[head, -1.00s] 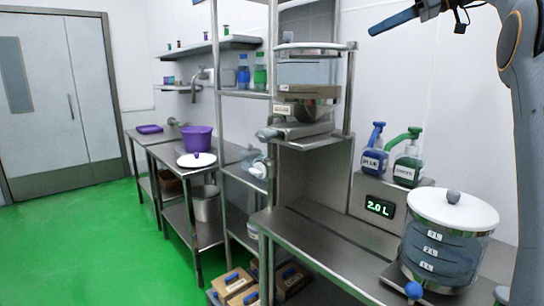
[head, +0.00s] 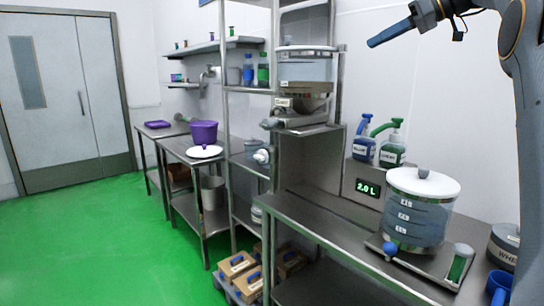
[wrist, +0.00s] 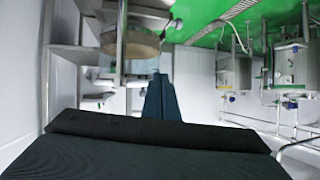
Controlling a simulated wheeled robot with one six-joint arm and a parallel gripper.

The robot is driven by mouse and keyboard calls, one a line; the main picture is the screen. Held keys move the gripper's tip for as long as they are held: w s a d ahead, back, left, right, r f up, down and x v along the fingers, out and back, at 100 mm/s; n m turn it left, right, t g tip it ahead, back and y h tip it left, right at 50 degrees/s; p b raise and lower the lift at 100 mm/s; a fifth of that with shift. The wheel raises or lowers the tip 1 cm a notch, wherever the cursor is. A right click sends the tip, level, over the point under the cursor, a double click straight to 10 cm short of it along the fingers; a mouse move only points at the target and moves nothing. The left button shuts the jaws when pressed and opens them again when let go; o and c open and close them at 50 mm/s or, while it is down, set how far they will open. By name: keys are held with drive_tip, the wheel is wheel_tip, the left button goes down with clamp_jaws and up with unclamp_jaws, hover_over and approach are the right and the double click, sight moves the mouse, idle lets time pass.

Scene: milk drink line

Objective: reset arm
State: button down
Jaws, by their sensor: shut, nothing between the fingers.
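My gripper (head: 389,33) is at the top right of the head view, raised high in front of the white wall. Its blue fingers are together with nothing between them. They also show in the wrist view (wrist: 160,98), pointing away from the camera and touching nothing. My arm is folded up along the right edge of the head view and hides part of the bench's right end.
A steel bench (head: 312,235) holds a white-lidded clear tank (head: 417,218), with pump bottles (head: 392,150) behind it. A blue jug (head: 499,283) is at the right. Green floor (head: 90,235) is clear at the left.

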drive_tip(key=s+a+f+m+g+h, duration=0.1)
drive_tip(key=s+a+f+m+h, duration=0.15)
drive_tip(key=f, duration=0.75)
drive_tip(key=s+a+f+m+g+h, duration=0.1)
drive_tip(key=s+a+f+m, duration=0.15)
drive_tip(key=f, duration=0.75)
drive_tip(key=s+a+f+m+g+h, duration=0.1)
drive_tip(key=s+a+f+m+h, duration=0.15)
drive_tip(key=f, duration=0.75)
drive_tip(key=s+a+f+m+g+h, duration=0.1)
drive_tip(key=s+f+h, duration=0.1)
drive_tip(key=s+f, duration=1)
drive_tip(key=s+a+f+m+g+h, duration=0.1)
drive_tip(key=s+a+f+g+h, duration=0.1)
drive_tip(key=s+f, duration=1)
drive_tip(key=s, duration=0.7)
drive_tip(key=shift+s+f, duration=0.15)
drive_tip(key=shift+s, duration=0.05)
